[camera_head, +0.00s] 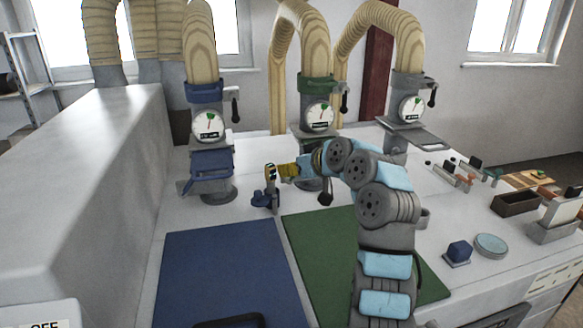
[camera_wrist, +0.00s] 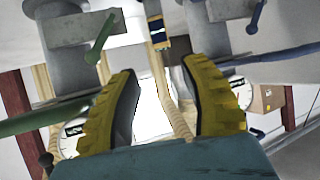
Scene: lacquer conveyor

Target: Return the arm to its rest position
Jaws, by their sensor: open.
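My arm reaches over the table from the right side of the head view. My gripper (camera_head: 282,171) has yellow fingers and is level with the middle of the machines. In the wrist view my gripper (camera_wrist: 158,80) is open, its two ridged fingers wide apart with nothing between them.
The blue-collared machine (camera_head: 206,90), green-collared machine (camera_head: 318,87) and grey-collared machine (camera_head: 409,87) line the back, with hoses and gauges. A blue mat (camera_head: 225,270) and green mat (camera_head: 312,235) lie in front. A blue block (camera_head: 458,251) and round dish (camera_head: 491,245) are at right.

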